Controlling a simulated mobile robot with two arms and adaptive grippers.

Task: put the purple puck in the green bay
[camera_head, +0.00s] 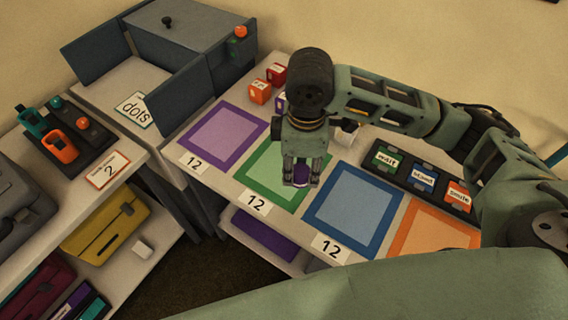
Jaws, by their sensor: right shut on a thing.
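The green bay (259,187) is a green-bordered square on the white table, between the purple bay and the blue bay. My right gripper (301,182) points down at the right side of the green bay. It is shut on the purple puck (301,174), which shows as a small dark purple piece between the fingers. The fingers hide most of the puck, and I cannot tell whether it touches the bay. My left gripper is not in view.
The purple bay (222,137), blue bay (353,213) and orange bay (432,236) share the table. Orange (260,92) and red (277,75) blocks stand behind. A dark label tray (420,178) lies at right. A grey open-doored cabinet (188,40) stands at back left.

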